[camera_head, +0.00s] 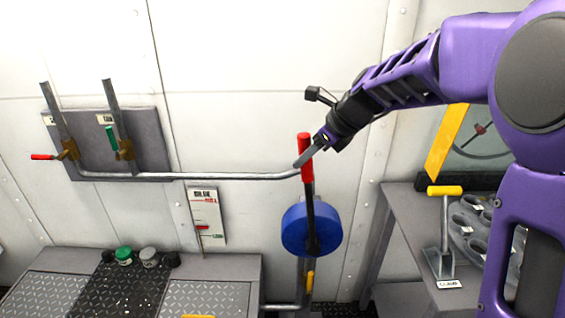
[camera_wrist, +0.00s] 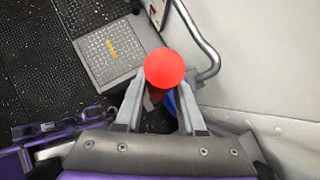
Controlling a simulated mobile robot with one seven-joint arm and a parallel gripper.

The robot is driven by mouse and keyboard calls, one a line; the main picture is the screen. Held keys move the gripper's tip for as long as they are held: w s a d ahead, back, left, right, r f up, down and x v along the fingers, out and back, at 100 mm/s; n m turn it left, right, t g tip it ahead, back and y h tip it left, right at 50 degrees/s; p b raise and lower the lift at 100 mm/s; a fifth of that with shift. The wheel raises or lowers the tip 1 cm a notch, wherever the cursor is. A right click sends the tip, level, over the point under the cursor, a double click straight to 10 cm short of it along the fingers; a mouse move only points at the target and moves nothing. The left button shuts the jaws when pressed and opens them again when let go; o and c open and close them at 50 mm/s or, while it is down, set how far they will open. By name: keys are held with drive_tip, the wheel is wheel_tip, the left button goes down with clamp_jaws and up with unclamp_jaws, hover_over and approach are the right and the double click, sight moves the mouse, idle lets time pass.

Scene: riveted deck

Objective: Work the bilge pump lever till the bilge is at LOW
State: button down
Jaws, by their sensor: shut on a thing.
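The pump lever has a black shaft and a red grip (camera_head: 306,150). It stands nearly upright above the round blue pump body (camera_head: 311,229). My gripper (camera_head: 305,160) is shut on the red grip, coming from the upper right. In the wrist view the round red end of the grip (camera_wrist: 165,68) sits between the two grey fingers (camera_wrist: 160,98) and hides part of the lever. The white bilge gauge (camera_head: 206,215) is on the wall left of the pump. A small red marker (camera_head: 203,228) shows in its lower half; the fine print is too small to read.
A grey pipe (camera_head: 220,176) runs along the wall to a panel with two valves (camera_head: 120,145). A low plated platform (camera_head: 215,290) with small jars is at lower left. A grey bench (camera_head: 405,215) with a yellow-handled tool (camera_head: 445,225) stands right.

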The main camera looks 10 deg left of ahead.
drive_tip(key=w+d+f+y, duration=0.1)
drive_tip(key=w+d+y, duration=0.1)
drive_tip(key=d, duration=0.6)
drive_tip(key=w+d+f+m+y+p, duration=0.1)
drive_tip(key=d+y, duration=0.2)
drive_tip(key=d, duration=0.4)
drive_tip(key=shift+w+d+f+g+y+p, duration=0.2)
drive_tip(key=shift+w+d+g+y+p, duration=0.1)
drive_tip(key=shift+w+d, duration=0.1)
drive_tip(key=c, duration=0.5)
unclamp_jaws()
drive_tip(key=p+v, duration=0.2)
drive_tip(key=v, duration=1.5)
drive_tip(key=shift+s+r, duration=0.15)
drive_tip(key=shift+r, duration=0.05)
